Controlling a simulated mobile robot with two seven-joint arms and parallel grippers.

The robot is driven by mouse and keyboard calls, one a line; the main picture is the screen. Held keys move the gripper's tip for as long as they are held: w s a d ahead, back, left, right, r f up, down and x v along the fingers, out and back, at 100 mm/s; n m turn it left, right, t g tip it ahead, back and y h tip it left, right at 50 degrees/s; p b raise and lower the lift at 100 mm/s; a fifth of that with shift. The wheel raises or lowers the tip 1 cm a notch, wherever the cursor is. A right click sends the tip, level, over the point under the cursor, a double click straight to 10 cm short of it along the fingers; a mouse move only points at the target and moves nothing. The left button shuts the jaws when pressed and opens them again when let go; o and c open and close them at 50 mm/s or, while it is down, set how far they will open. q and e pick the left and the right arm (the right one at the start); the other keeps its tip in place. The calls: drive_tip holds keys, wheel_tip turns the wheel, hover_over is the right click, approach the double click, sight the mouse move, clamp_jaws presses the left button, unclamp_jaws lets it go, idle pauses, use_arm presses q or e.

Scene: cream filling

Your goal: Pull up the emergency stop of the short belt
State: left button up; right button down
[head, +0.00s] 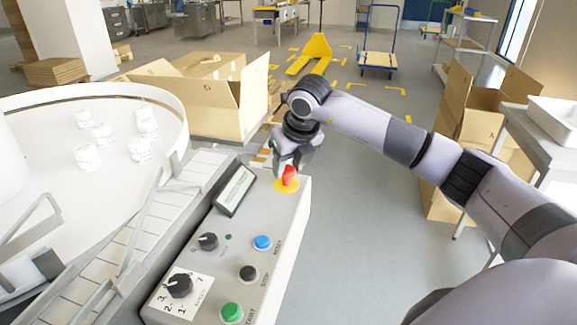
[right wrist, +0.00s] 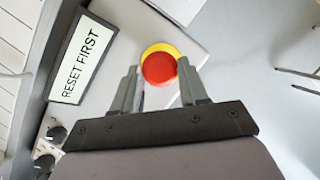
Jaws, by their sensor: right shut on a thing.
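The red emergency stop button (head: 289,174) stands on a yellow base (head: 287,186) at the far end of the grey control box (head: 262,220). My right gripper (head: 291,168) comes down over it from the far side. In the right wrist view the red button (right wrist: 159,67) lies between the two fingers of my right gripper (right wrist: 157,82), which are shut on its sides. The box's display (right wrist: 78,62) reads "RESET FIRST". My left gripper is in no view.
The box also carries a blue button (head: 262,242), a black button (head: 248,273), a green button (head: 231,312) and two dark knobs. A belt (head: 125,235) and a round white table (head: 60,110) with several white cups lie left. Cardboard boxes (head: 215,100) stand behind. Floor right of the box is clear.

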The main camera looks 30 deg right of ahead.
drive_tip(key=shift+w+r, duration=0.1)
drive_tip(key=shift+r, duration=0.15)
drive_tip(key=c, duration=0.6)
unclamp_jaws()
drive_tip(key=shift+o, duration=0.2)
drive_tip(key=v, duration=0.7)
